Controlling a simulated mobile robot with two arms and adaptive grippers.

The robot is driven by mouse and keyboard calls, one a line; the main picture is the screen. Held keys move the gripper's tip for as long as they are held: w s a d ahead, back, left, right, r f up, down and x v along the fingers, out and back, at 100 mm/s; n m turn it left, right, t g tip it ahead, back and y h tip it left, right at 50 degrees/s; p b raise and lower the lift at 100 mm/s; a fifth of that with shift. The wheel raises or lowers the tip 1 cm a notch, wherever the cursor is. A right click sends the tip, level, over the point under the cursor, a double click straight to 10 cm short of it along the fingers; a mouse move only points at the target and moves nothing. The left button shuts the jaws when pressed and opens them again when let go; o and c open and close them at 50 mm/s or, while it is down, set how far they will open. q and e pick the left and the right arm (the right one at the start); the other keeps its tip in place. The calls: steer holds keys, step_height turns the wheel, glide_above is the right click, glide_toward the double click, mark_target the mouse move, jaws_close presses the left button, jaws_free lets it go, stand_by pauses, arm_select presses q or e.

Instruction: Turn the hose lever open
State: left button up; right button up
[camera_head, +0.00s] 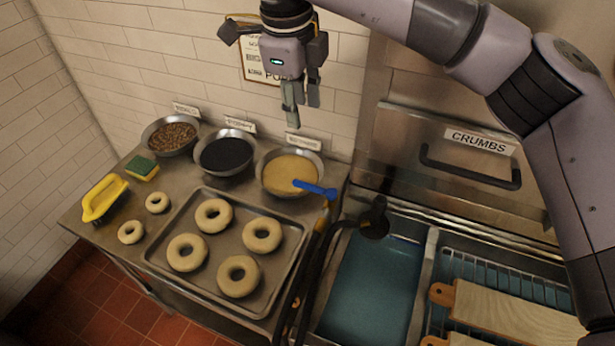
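The hose lever (315,188) is a blue handle on a brass-coloured fitting beside the black hose. It points left, and its end overlaps the right edge of the yellow-filled bowl in the picture. My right gripper (302,102) hangs fingers down in front of the tiled wall, above the lever in the picture and apart from it. Its fingers hold nothing that I can see. They show close together, and the angle does not tell whether they are open or shut. My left gripper is out of view.
A tray (155,252) of bagels stands left of the black hose (311,280). Bowls of toppings (171,138) line the wall. A blue water basin (368,285) lies right, under a dark nozzle (374,221). Wooden boards (505,312) rest on a rack at lower right.

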step_height(320, 180, down, 4)
steer(key=b, duration=0.3)
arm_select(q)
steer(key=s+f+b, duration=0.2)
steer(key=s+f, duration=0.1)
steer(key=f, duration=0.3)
arm_select(e)
steer(key=p, duration=0.2)
glide_toward(308, 185)
steer(key=f+p, duration=0.1)
steer(key=f, duration=0.1)
steer(key=f+p, duration=0.1)
steer(key=f, duration=0.1)
steer(key=w+f+p, duration=0.1)
steer(key=f+p, duration=0.1)
steer(key=f, duration=0.1)
steer(key=shift+w+d, duration=0.1)
steer(key=shift+d, duration=0.15)
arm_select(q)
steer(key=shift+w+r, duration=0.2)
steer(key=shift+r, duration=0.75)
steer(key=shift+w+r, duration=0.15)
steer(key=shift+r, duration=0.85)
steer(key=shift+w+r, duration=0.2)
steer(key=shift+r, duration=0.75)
arm_select(e)
steer(key=shift+w+f, duration=0.15)
steer(key=shift+f, duration=0.5)
steer(key=shift+c, duration=0.6)
jaws_close()
